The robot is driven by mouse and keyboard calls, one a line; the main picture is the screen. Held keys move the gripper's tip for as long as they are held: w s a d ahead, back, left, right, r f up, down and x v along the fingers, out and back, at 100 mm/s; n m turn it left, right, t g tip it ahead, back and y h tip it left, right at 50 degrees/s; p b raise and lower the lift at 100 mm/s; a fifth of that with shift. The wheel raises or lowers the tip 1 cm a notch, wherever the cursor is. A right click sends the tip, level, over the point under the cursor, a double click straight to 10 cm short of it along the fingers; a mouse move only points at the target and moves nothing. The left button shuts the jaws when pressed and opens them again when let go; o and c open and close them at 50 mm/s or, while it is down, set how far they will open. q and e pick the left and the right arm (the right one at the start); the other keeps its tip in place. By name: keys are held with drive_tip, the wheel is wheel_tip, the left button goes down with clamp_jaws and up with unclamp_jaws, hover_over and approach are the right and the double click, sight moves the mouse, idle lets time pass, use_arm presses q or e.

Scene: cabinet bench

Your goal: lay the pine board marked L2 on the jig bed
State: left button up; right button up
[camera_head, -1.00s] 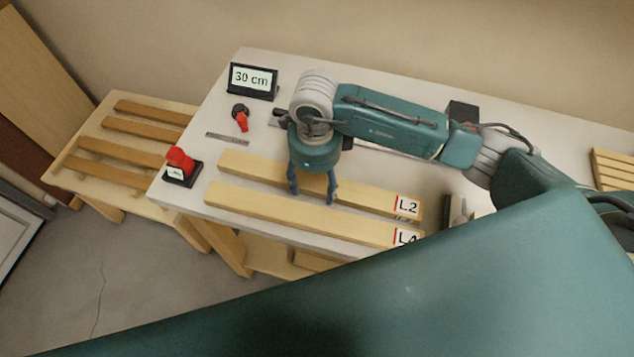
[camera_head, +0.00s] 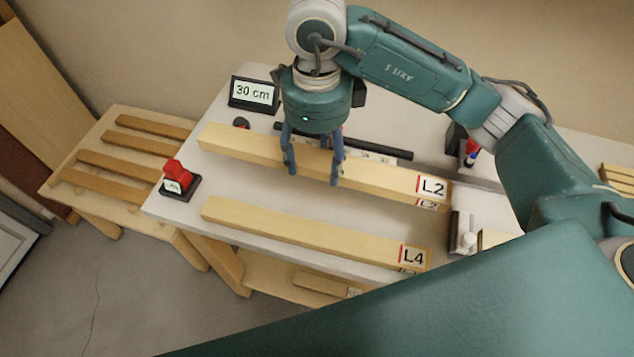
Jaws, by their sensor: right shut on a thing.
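The pine board marked L2 (camera_head: 385,182) is a long pale bar with its label at the right end. My right gripper (camera_head: 312,178) is shut on it near its middle, fingers pointing down, and holds it raised above the bench, roughly level. A second pine board, L4 (camera_head: 315,233), lies on the bench in front of it. Behind L2, a long dark rail (camera_head: 380,148) and part of a pale scale strip show; this may belong to the jig bed, which the board and gripper partly hide. My left gripper is not in view.
A slatted rack (camera_head: 125,150) adjoins on the left. Small dark and white items (camera_head: 463,238) sit right of L4.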

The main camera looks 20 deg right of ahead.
sight(317, 163)
wheel_tip(317, 163, up, 6)
drive_tip(key=shift+r, duration=0.15)
